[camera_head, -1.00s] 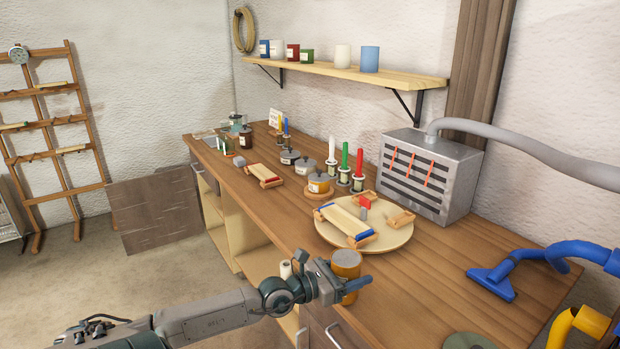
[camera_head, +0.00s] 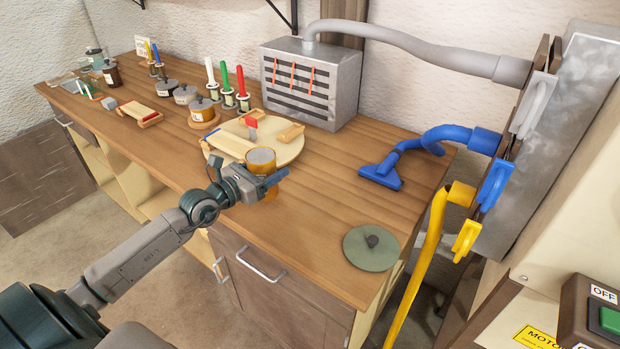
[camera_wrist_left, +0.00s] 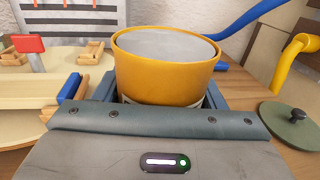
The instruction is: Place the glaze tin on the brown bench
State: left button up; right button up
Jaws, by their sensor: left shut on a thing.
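The glaze tin (camera_head: 261,160) is an orange-yellow cylinder with a grey top and a pale band low on its side. My left gripper (camera_head: 264,183) is shut on it, with a finger on either side. In the left wrist view the tin (camera_wrist_left: 165,75) is upright between the fingers. The tin is over the front part of the brown bench (camera_head: 320,215), in front of the round board. I cannot tell whether its base touches the bench top. My right gripper is not in view.
A round pale board (camera_head: 285,152) with wooden pieces lies just behind the tin. A green disc with a knob (camera_head: 371,248) lies near the bench's right front corner. A blue nozzle (camera_head: 382,174) and a grey slatted box (camera_head: 312,84) stand behind. Bench top between tin and disc is clear.

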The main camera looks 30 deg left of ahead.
pick_arm(q)
jog(key=w+d+f, duration=0.1)
jog(key=d, duration=0.2)
jog(key=w+d+f, duration=0.1)
jog(key=w+d, duration=0.1)
jog(key=d, duration=0.1)
jog(key=w+d+f, duration=0.1)
jog(key=w+d, duration=0.1)
jog(key=d, duration=0.2)
jog(key=shift+w+f, duration=0.1)
jog(key=shift+f, duration=0.2)
jog(key=shift+a+f, duration=0.1)
jog(key=shift+f, duration=0.3)
jog(key=o, duration=1.3)
jog(key=shift+f, duration=0.1)
jog(key=shift+c, duration=0.2)
